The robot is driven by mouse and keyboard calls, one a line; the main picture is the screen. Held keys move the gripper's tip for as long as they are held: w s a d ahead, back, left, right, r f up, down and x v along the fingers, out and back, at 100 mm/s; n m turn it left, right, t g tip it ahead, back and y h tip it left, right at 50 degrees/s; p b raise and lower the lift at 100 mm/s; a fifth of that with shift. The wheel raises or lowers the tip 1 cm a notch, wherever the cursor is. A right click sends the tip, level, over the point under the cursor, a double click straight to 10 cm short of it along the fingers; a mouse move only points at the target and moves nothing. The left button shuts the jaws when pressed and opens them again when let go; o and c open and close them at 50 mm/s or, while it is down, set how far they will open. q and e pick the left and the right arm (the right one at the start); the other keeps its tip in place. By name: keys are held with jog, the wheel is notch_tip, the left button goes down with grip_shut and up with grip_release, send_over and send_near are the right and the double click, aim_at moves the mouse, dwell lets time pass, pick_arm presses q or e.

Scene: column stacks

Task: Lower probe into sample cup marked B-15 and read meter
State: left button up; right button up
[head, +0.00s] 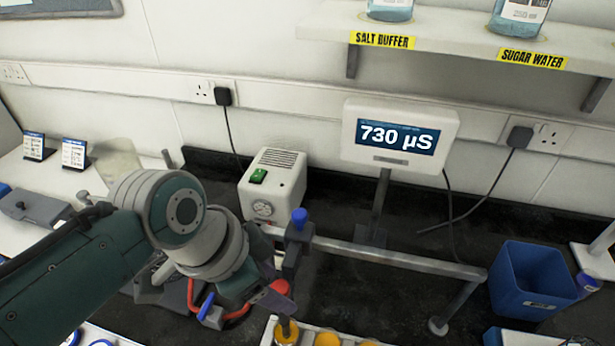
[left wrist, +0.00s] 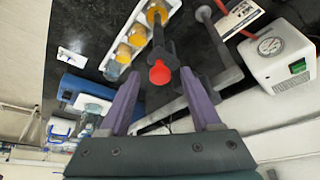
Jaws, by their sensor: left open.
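The meter (head: 400,138) on its stand reads 730 µS. My left gripper (head: 287,272) is open beside the rail clamp. In the left wrist view its two purple fingers (left wrist: 160,80) stand apart, with the red cap (left wrist: 160,73) of the dark probe holder (left wrist: 162,45) between and just beyond their tips; no grip on it shows. The probe (head: 285,322) runs down to an orange sample cup (head: 288,337), which also shows in the left wrist view (left wrist: 157,13). Its lower end overlaps the cup; I cannot tell how deep. The B-15 mark is not readable. My right gripper is out of view.
A horizontal rail (head: 395,258) with a blue-knobbed clamp (head: 298,225) crosses the dark bench. A white box with a green switch (head: 272,180) stands behind it. A blue bin (head: 530,282) is at right. Other orange cups (head: 327,339) sit in the white rack.

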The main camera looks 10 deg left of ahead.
pick_arm(q)
grip_shut()
dwell(0.4)
jog(key=shift+r, duration=0.1)
dwell(0.8)
